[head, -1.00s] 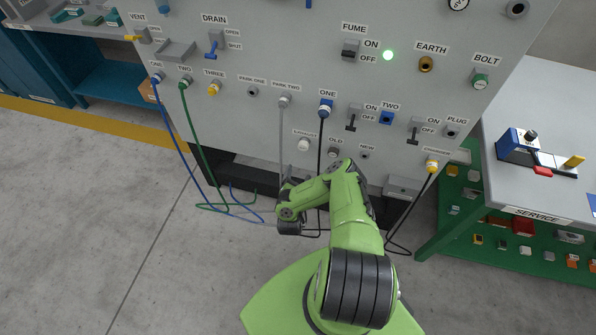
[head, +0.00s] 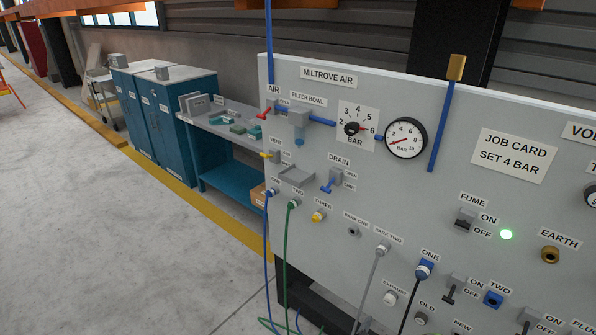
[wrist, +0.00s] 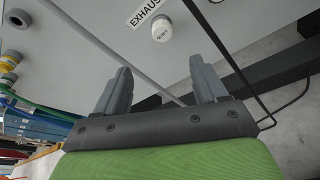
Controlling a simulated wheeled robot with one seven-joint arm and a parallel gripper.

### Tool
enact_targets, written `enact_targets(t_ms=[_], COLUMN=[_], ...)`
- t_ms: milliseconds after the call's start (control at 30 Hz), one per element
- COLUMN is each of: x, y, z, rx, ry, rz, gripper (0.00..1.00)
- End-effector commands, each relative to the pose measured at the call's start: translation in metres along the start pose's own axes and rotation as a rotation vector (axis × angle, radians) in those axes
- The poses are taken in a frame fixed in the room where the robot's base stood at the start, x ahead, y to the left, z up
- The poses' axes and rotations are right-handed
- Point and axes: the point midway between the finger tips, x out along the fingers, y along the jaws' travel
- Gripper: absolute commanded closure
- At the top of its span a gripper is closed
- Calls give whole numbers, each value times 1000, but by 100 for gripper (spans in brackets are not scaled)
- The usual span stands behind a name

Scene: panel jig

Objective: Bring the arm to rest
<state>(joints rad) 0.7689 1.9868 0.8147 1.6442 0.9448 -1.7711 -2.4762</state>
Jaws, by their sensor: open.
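My gripper (wrist: 160,92) shows in the wrist view, its two grey fingers spread apart with nothing between them. It is close to the grey panel (wrist: 100,45), below the white exhaust knob (wrist: 162,30). A grey hose and a black cable pass near the fingers; whether they touch is not clear. In the head view the arm and gripper are out of frame. There the panel (head: 340,75) shows the exhaust knob (head: 390,298) near the bottom.
A workbench (head: 215,128) and teal cabinets (head: 135,105) stand to the left. Open floor (head: 110,220) lies at left.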

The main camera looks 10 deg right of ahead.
Motion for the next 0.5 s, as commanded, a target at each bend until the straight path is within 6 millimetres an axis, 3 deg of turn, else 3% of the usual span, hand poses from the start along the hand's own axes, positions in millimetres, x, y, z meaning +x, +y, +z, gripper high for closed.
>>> enact_targets(t_ms=[133, 267, 367, 500], x=[30, 43, 38, 9], y=[50, 110, 154, 207], z=[38, 80, 114, 164], rx=[166, 372, 517, 718], ry=[70, 188, 268, 354], rz=[50, 53, 20, -68], gripper=[28, 28, 28, 28])
